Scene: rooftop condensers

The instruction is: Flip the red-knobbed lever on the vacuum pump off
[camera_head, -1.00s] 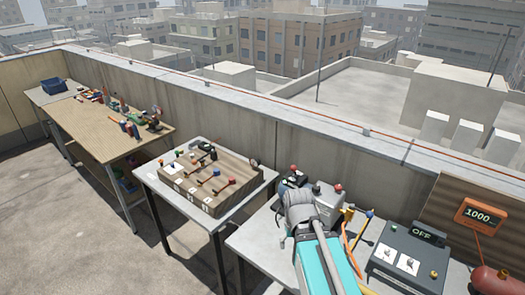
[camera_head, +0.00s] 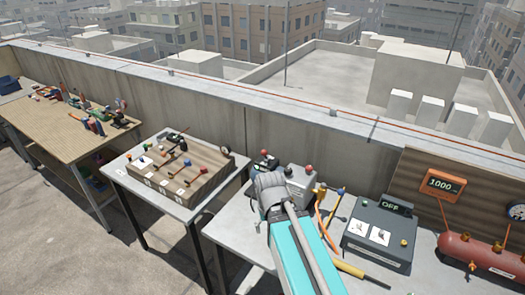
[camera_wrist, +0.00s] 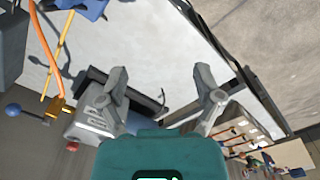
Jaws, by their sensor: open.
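A grey metal box-shaped unit (camera_head: 300,186) stands on the right table, just behind my forearm, with a red knob (camera_head: 309,169) on top. I take it for the vacuum pump, but cannot be sure. A smaller dark unit with a red knob (camera_head: 263,152) is just left of it. In the wrist view the grey unit (camera_wrist: 88,122) is at left, with a red knob (camera_wrist: 72,146) at its lower end. My gripper (camera_wrist: 160,82) is open and empty, its left finger overlapping the unit's edge in the picture. My arm hides the fingers in the head view.
An orange hose and blue-knobbed yellow rod (camera_head: 336,206) are right of the unit. A control box reading OFF (camera_head: 380,235) and a red tank (camera_head: 480,252) stand farther right. A wooden lever board (camera_head: 190,165) is on the middle table. A parapet (camera_head: 220,100) runs behind.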

